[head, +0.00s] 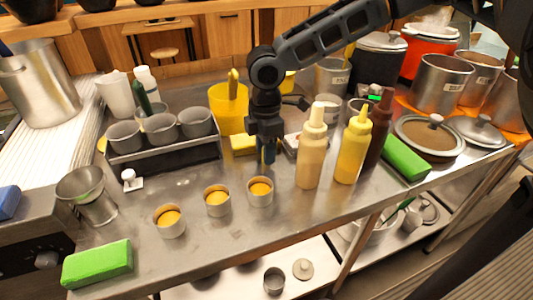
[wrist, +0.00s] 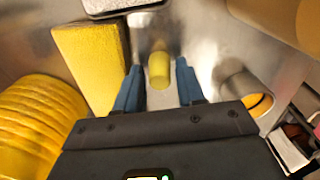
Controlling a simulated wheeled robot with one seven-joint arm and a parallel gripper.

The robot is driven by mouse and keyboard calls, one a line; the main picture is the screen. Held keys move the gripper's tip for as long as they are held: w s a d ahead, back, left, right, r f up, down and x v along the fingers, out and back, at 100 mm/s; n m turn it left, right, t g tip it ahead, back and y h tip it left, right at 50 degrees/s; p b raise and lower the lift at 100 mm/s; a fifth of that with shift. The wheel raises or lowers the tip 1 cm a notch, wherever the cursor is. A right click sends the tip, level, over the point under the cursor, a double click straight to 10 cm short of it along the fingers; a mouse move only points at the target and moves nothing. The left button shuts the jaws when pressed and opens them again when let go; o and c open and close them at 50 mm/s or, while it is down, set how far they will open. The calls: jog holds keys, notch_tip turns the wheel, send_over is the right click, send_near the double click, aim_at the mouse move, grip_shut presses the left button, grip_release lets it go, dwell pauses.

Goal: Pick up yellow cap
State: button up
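The yellow cap (wrist: 159,68) is a small yellow cylinder on the steel counter in the wrist view. My gripper (head: 267,157) points down over the counter, and its blue fingers are apart. In the wrist view the cap shows in the gap between the two fingertips, with bare counter visible on both sides of it. No contact with either finger shows. In the head view I cannot make out the cap; my gripper likely hides it.
A yellow sponge (wrist: 88,60) lies close to the left finger. A yellow container (head: 229,110) stands behind it. Sauce bottles (head: 311,155) stand to the right. Small cups with orange contents (head: 260,190) are in front.

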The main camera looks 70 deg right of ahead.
jog(key=shift+c, duration=0.3)
jog(key=c, duration=0.4)
jog(key=shift+r, duration=0.1)
